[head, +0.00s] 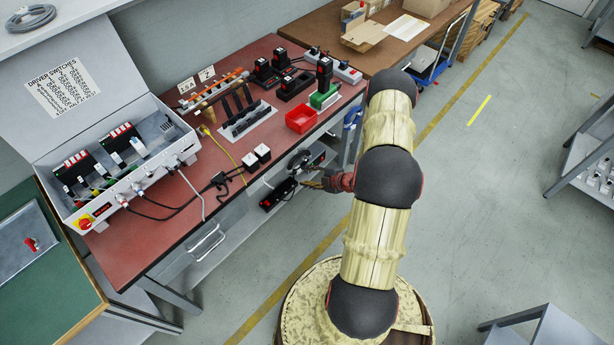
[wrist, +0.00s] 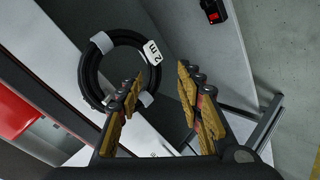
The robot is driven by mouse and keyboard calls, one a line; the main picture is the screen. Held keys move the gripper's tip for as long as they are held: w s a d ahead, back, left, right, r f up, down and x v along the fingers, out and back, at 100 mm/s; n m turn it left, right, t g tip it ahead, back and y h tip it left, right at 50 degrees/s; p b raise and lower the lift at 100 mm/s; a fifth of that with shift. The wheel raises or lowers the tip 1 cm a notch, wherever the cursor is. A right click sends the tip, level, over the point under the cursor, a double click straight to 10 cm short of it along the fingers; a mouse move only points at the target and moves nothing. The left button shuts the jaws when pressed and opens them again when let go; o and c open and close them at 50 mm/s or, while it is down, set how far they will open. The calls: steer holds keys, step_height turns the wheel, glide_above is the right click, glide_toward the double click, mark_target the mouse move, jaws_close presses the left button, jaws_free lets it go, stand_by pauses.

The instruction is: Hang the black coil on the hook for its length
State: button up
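The black coil (wrist: 89,72) shows in the wrist view as a round bundle with white ties and a white tag reading "2 m". It appears to be on a light grey surface. In the head view, a dark round shape by the bench's lower shelf (head: 299,158) looks like the same coil. My gripper (wrist: 157,80) is open in the wrist view, with the coil ahead and to the left; the left finger overlaps its right side in the picture. Nothing is held between the fingers. In the head view my gripper (head: 312,182) is beside the lower shelf. I cannot make out a hook.
A black power strip (head: 277,194) with a red switch lies near the coil. Above is the red-topped bench (head: 150,235) with a red bin (head: 301,119), screwdriver chargers and a control box. A grey coil (head: 31,17) lies on the upper shelf.

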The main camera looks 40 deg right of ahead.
steer(key=v, duration=1.1)
steer(key=shift+s, duration=0.15)
steer(key=shift+r, duration=0.1)
